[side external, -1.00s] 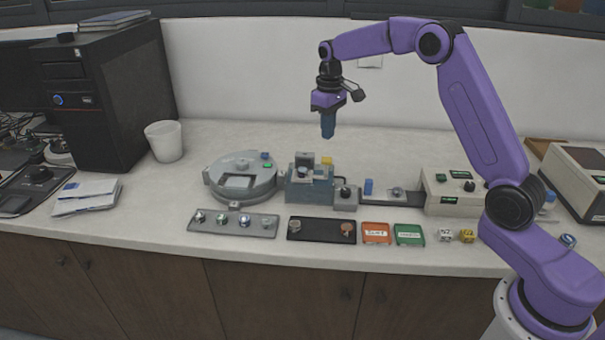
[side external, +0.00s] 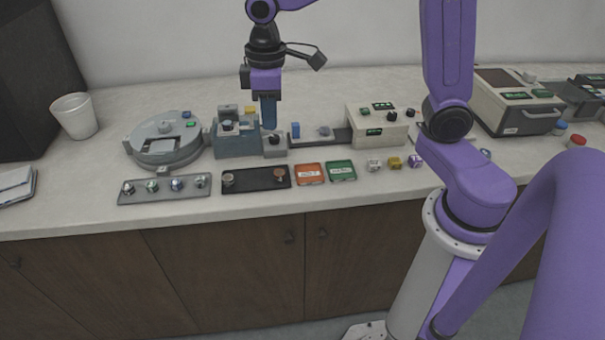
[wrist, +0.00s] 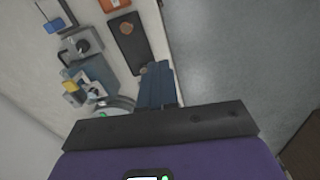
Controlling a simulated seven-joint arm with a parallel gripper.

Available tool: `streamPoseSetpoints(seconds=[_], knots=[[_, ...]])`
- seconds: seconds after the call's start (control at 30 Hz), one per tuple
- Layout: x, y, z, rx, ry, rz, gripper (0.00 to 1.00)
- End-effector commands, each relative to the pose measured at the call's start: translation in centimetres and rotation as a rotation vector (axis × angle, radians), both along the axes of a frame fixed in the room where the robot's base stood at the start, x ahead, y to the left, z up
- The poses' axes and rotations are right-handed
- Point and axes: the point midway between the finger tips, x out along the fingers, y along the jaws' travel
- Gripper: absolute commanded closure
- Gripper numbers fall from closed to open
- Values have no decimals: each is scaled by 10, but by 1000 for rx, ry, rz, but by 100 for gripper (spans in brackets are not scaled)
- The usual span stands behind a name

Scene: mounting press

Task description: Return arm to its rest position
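My gripper (side external: 268,126) hangs pointing down in the side view, in front of the wall and over the bench. Its blue fingers are close together, with nothing seen between them. Its tips overlap the area at the right of the blue-grey press block (side external: 236,142) in the picture; their height above it is hard to judge. In the wrist view the fingers (wrist: 158,70) lie side by side, with the black tray (wrist: 130,45) and the press block (wrist: 95,72) beyond them.
The bench holds a round grey machine (side external: 163,145), a grey tray of several samples (side external: 165,196), an orange tray (side external: 310,180), a green tray (side external: 342,177) and a beige control box (side external: 377,127). A white cup (side external: 76,117) stands at left. The back strip of bench is mostly clear.

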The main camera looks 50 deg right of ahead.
Motion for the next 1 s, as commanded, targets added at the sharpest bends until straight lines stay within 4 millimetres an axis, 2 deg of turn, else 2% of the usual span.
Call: streamPoseSetpoints(seconds=[0.03, 0.23, 0.4, 0.5, 0.6, 0.7, 1.0], knots=[[-22, 2, 1, 1, -3, 37, 100], [-98, 1, -4, 5, -4, 169, 100], [-159, -14, -13, 9, -7, 278, 100], [-187, -25, -19, 11, -7, 333, 100], [-207, -35, -24, 12, -7, 375, 100], [-219, -41, -28, 13, -7, 399, 100], [-224, -44, -30, 13, -7, 411, 100]])
